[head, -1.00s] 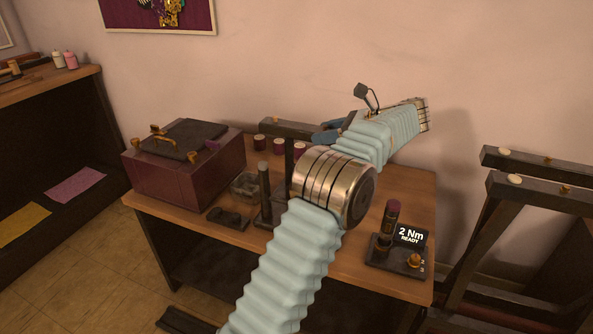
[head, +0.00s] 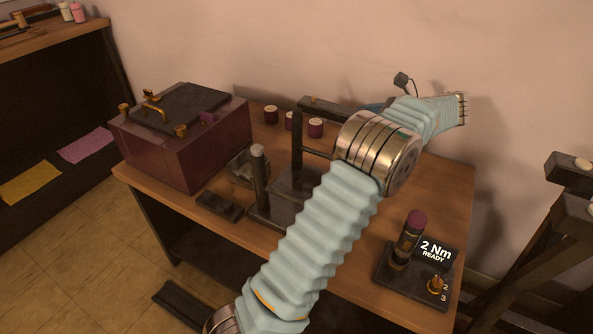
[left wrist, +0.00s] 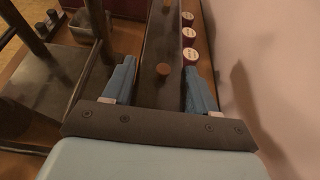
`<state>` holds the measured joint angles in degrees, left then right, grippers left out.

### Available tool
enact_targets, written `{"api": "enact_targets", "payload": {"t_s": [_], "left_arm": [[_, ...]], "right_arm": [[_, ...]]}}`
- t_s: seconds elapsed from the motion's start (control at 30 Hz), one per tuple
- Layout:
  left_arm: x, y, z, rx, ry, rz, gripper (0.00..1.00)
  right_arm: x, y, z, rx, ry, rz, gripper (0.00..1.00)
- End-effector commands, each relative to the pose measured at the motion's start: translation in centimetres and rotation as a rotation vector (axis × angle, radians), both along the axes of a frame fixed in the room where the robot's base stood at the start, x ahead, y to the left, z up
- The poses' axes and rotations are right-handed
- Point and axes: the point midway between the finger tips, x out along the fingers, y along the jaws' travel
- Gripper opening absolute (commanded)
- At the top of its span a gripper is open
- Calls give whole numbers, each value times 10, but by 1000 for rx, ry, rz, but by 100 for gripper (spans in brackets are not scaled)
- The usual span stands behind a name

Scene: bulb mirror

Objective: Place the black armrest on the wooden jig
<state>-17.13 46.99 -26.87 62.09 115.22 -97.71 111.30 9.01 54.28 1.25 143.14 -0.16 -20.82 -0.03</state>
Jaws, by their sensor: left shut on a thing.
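The black armrest (head: 328,106) is a long dark bar near the wall, behind the posts in the head view. In the left wrist view the armrest (left wrist: 158,50) runs away from me between the two blue fingers, with a round brown knob on its top. My left gripper (left wrist: 162,85) is shut on it; in the head view its fingers (head: 374,107) are mostly hidden by my wrist. A dark base with upright posts (head: 280,195), seemingly the jig, stands mid-table, left of my forearm. It also shows in the left wrist view (left wrist: 50,85), left of the armrest. My right gripper is not in view.
A maroon box (head: 180,140) stands at the table's left. Several maroon spools (head: 271,115) stand near the wall. A tool stand (head: 385,283) with a "2 Nm READY" display is at the front right. A dark wooden frame (head: 545,240) is at the far right.

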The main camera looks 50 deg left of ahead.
Motion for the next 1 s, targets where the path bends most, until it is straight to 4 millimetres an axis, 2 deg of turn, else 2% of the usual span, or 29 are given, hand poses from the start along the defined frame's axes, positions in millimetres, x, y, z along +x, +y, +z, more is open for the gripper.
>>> {"api": "enact_targets", "payload": {"t_s": [0.03, 0.17, 0.5, 0.67, 0.87, 1.0], "left_arm": [[-1, 0, -15, 1, 2, 1, 18], [-2, 0, -36, 0, 0, 3, 18], [-2, 0, -95, 0, 1, 3, 18], [-2, 0, -110, 0, 1, 4, 18], [-3, 1, -138, -1, -1, 4, 18], [-2, 1, -142, -1, -3, 3, 18]], "right_arm": [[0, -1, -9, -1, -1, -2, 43], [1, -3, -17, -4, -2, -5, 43], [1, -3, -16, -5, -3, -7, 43], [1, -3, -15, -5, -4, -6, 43], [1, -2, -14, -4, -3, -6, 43], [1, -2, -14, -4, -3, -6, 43]]}}
